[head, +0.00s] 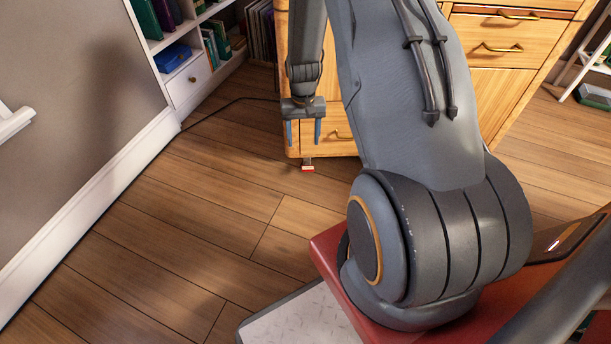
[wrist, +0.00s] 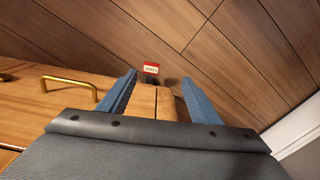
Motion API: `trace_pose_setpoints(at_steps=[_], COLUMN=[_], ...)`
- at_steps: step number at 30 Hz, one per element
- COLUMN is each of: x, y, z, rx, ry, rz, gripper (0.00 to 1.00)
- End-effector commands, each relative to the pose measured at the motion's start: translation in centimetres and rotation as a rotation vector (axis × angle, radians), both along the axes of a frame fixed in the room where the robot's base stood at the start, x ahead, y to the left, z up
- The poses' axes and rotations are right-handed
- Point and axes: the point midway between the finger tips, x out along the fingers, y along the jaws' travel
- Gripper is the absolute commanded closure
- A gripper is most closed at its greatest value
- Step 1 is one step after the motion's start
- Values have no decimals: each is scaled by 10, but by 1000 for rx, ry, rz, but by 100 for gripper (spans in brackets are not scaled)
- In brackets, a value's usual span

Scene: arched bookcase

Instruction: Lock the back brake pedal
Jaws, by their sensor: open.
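The back brake pedal (head: 308,168) is a small red and white tab low at the foot of the wooden drawer cabinet (head: 505,90). It also shows in the wrist view (wrist: 151,68), at the cabinet's bottom edge, with small lettering on it that I cannot read for sure. My gripper (head: 303,133) points down above the pedal, beside the cabinet's end. In the wrist view my gripper (wrist: 163,88) has its two blue fingers apart, with the pedal seen between and beyond their tips, nearer the left finger. Nothing is held. The pedal's mount is mostly hidden.
Brass drawer handles (wrist: 70,86) stick out from the cabinet front close to my gripper. A white bookshelf (head: 190,82) stands behind at the left, along a wall with a white baseboard (head: 90,215). A dark cable (head: 225,103) crosses the floor. The wooden floor (head: 190,230) at the left is clear.

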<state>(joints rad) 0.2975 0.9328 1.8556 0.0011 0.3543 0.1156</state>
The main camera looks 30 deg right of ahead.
Motion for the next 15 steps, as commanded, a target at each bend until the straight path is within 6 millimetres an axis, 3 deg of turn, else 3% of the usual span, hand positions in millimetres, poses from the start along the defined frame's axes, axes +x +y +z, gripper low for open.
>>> trace_pose_setpoints(at_steps=[1, 6, 9, 15], x=[6, 16, 18, 20], y=[-7, -23, -28, -31], z=[-34, -91, -108, -121], rx=[1, 0, 0, -1], ry=[3, 1, 0, -2], rz=[-15, -51, -62, -68], gripper=[42, 42, 42, 42])
